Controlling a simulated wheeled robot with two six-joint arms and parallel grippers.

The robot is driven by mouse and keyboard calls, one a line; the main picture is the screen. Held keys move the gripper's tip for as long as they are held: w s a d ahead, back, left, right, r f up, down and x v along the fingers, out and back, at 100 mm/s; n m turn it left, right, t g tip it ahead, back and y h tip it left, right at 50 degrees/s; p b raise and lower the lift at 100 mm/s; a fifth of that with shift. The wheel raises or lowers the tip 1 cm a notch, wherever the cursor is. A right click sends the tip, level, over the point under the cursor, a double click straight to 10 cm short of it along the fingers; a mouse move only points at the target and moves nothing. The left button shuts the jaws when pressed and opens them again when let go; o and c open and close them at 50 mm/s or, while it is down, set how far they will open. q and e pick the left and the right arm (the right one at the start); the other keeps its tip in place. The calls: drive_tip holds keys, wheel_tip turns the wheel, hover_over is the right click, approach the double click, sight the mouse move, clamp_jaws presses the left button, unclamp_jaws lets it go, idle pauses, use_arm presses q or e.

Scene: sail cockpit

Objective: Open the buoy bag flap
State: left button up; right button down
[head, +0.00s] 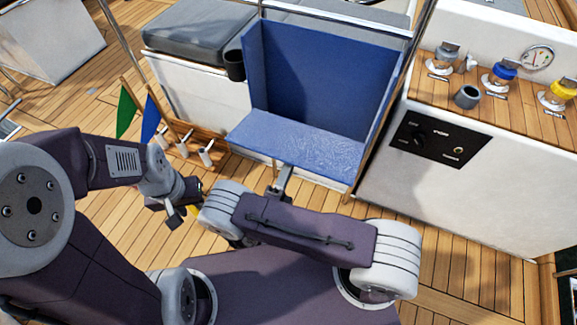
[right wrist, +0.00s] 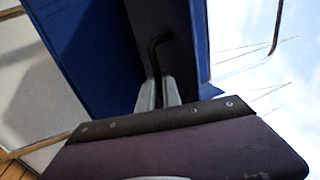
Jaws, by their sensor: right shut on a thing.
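The buoy bag (head: 325,70) is a blue, box-like holder with tall back and side panels, between the seat and the console. Its lighter blue flap (head: 295,142) juts out roughly level at the lower front. My right gripper (head: 284,178) is at the flap's front edge, mostly hidden behind its own arm. In the right wrist view its two fingers (right wrist: 158,92) are shut on a thin black bent handle (right wrist: 154,52) on the flap's dark face (right wrist: 178,35). My left gripper (head: 182,207) hangs low at the left, away from the bag; its jaw gap is unclear.
Green (head: 125,110) and blue flags (head: 150,118) stand by a wooden rack (head: 205,143) left of the bag. A grey seat cushion (head: 200,30) is behind. The white console (head: 470,180) stands close on the right. Bare deck (head: 450,265) lies in front of it.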

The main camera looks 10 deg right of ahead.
drive_tip(key=shift+d+f, duration=0.1)
idle(0.3)
drive_tip(key=c, duration=1.8)
unclamp_jaws()
drive_tip(key=shift+o, duration=1.3)
drive_tip(key=shift+w+f, duration=0.1)
drive_tip(key=shift+w, duration=0.05)
drive_tip(key=shift+w+d, duration=0.1)
